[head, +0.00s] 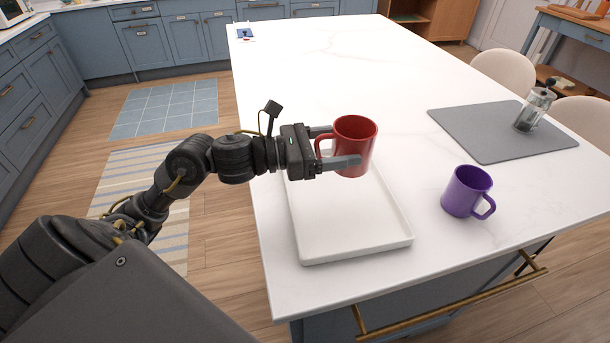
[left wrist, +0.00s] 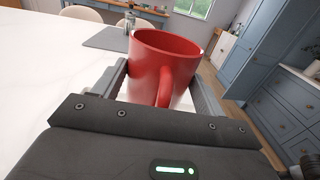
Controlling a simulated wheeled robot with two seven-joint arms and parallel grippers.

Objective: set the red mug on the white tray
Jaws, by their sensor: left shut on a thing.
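The red mug (head: 357,143) is upright between the fingers of my left gripper (head: 345,148), which is shut on it. In the head view the mug appears over the far part of the white tray (head: 310,255); I cannot tell how high its base is above the tray. Its handle points toward the gripper's palm. In the left wrist view the red mug (left wrist: 165,62) fills the middle between the fingers. The tray is empty and lies near the left edge of the white counter. My right gripper is not in view.
A purple mug (head: 467,190) stands to the right of the tray on the counter (head: 400,85). A grey mat (head: 480,133) with a glass coffee press (head: 534,110) lies farther right. The counter's far middle is clear. Pale chairs (head: 502,70) stand along its right side.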

